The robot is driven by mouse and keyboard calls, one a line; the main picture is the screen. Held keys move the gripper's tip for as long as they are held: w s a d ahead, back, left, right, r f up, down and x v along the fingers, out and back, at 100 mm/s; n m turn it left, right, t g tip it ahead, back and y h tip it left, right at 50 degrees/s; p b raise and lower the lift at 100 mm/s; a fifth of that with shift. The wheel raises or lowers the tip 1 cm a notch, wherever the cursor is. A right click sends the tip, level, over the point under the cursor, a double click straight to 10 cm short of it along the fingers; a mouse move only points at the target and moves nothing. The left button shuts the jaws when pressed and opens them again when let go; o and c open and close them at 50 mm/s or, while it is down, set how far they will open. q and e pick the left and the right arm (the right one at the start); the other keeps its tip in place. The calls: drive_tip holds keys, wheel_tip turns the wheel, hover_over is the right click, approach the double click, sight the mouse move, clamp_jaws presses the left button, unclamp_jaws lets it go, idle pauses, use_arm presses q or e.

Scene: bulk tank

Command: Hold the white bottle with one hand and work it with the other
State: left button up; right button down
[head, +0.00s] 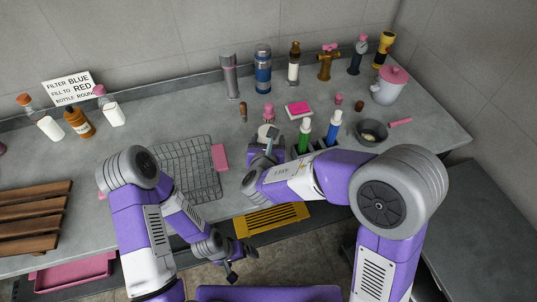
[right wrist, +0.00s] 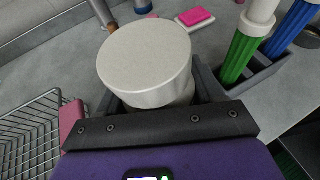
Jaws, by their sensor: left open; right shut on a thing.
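The white bottle (right wrist: 146,60) shows in the right wrist view as a broad, pale cylinder with a plain round top. My right gripper (right wrist: 155,103) is shut on it, with the jaws on both sides below the top. In the head view the bottle (head: 268,132) shows only in part above the counter, since my right gripper (head: 264,148) covers most of it. My left gripper (head: 231,272) is open and empty, low in front of the counter's edge and well apart from the bottle.
A wire basket (head: 187,170) stands left of my right gripper. A green tube (head: 304,137) and a blue tube (head: 333,128) stand in a dark rack close on its right. White bottles (head: 112,114) and a wooden rack (head: 33,217) are at left.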

drive_tip(key=shift+f, duration=0.1)
wheel_tip(320, 180, down, 4)
drive_tip(key=shift+r+b, duration=0.1)
drive_tip(key=shift+b, duration=0.65)
drive_tip(key=shift+r, duration=0.1)
drive_tip(key=shift+c, duration=0.8)
unclamp_jaws()
